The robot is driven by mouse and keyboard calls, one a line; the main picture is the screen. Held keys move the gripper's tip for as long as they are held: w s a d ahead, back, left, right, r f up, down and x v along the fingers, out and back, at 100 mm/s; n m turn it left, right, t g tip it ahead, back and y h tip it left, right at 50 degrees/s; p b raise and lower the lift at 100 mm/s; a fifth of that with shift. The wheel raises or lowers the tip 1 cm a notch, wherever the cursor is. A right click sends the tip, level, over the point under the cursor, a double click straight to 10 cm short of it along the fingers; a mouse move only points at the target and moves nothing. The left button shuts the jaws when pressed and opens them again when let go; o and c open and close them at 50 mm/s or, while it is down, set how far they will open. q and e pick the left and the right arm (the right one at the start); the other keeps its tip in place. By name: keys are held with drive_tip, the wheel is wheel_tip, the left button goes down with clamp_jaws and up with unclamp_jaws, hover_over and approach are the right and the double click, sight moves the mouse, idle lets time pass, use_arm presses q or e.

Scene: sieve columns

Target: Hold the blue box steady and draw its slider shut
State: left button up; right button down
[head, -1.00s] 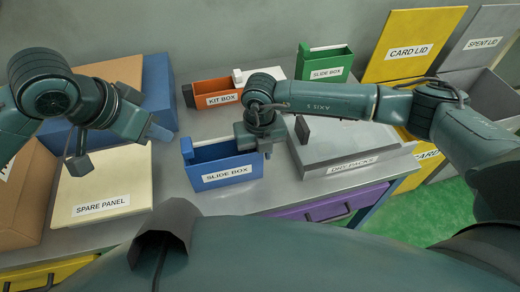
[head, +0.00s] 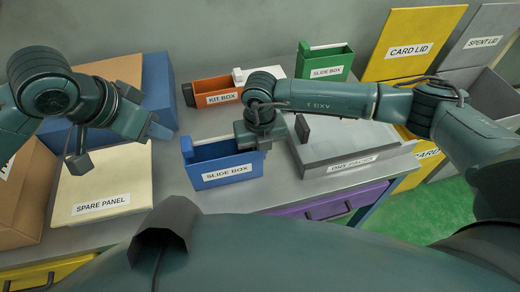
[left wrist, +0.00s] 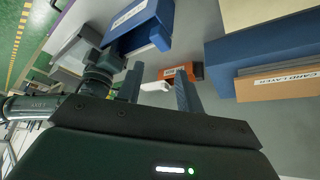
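The blue slide box (head: 232,166) stands on the grey bench with its label facing me. Its top looks partly open, with a dark interior showing. A blue end piece (head: 187,148) stands up at its left end; I take it for the slider's end. My right gripper (head: 262,146) is at the box's right end, its fingers mostly hidden, so its grip is unclear. My left gripper (head: 118,150) is above the spare panel, left of the box and apart from it. In the left wrist view its fingers (left wrist: 159,90) are spread and empty, with the blue box (left wrist: 140,30) beyond.
The orange kit box (head: 218,91) and green slide box (head: 325,65) stand behind. The cream spare panel (head: 100,190) lies at left, the grey dry packs case (head: 345,150) at right. Bench is bare between panel and blue box.

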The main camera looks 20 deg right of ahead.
use_arm(q)
drive_tip(key=shift+c, duration=0.6)
drive_tip(key=shift+c, duration=0.6)
drive_tip(key=shift+w+d+m, duration=0.1)
drive_tip(key=shift+m, duration=0.4)
drive_tip(key=shift+c, duration=0.8)
drive_tip(key=m, duration=0.3)
drive_tip(key=shift+w+d+f+g+y, duration=0.25)
drive_tip(key=shift+g+y, duration=0.05)
drive_tip(key=shift+g, duration=0.1)
drive_tip(key=c, duration=0.3)
drive_tip(key=m, duration=0.4)
drive_tip(key=shift+w+d+f+m+g+y, duration=0.2)
drive_tip(key=shift+w+d+m+g+y, duration=0.1)
drive_tip(key=shift+g, duration=0.1)
clamp_jaws()
wheel_tip(320, 180, down, 9)
drive_tip(key=w+m+g+y, duration=0.2)
drive_tip(key=m+y, duration=0.1)
drive_tip(key=m, duration=1.5)
drive_tip(key=shift+w+d, duration=0.15)
drive_tip(key=shift+w, duration=0.2)
drive_tip(key=shift+f, duration=0.1)
